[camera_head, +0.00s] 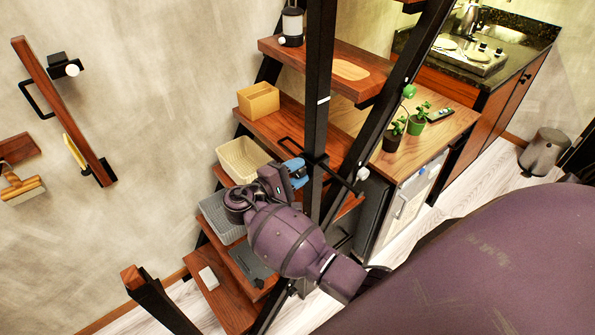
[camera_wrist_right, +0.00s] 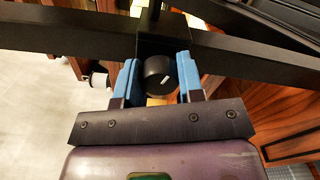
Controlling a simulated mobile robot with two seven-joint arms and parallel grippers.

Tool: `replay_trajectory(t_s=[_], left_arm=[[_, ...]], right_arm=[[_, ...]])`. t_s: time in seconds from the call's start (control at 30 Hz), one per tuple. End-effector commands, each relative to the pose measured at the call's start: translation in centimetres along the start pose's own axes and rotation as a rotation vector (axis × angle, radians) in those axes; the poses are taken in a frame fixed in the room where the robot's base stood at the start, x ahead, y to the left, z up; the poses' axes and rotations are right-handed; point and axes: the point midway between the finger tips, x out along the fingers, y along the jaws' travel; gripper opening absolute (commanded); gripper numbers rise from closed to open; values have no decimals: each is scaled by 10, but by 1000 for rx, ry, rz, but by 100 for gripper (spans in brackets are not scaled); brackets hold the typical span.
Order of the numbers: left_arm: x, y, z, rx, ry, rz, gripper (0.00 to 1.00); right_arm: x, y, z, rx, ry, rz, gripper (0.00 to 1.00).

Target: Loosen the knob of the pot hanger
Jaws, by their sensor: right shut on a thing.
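The knob (camera_wrist_right: 158,75) is a dark round cap with a short white mark, seen in the right wrist view. It sits against a black block on a black bar (camera_wrist_right: 230,50). The blue fingers of my right gripper (camera_wrist_right: 159,82) stand one on each side of the knob, shut on it. The knob is hidden there behind the gripper and post. My left gripper is not in view.
Wooden stair treads hold a yellow box (camera_head: 258,101), a cream basket (camera_head: 242,160) and a grey basket (camera_head: 218,217). Potted plants (camera_head: 418,120) stand on the counter to the right. A wooden rail (camera_head: 65,110) is on the left wall. Posts crowd the gripper.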

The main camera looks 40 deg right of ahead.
Motion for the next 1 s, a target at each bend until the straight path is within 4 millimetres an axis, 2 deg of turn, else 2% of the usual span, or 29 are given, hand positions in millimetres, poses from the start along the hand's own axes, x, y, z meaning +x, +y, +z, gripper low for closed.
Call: replay_trajectory(t_s=[0.3,0.77,0.8,0.97,1.0], left_arm=[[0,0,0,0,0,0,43],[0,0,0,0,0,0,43],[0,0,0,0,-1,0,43],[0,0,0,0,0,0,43],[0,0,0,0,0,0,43]], right_arm=[[-1,0,0,-100,3,0,12],[-1,0,-1,-114,4,0,12],[-1,0,-1,-114,4,0,37],[0,0,0,-114,3,0,61],[0,0,0,-114,2,0,61]])
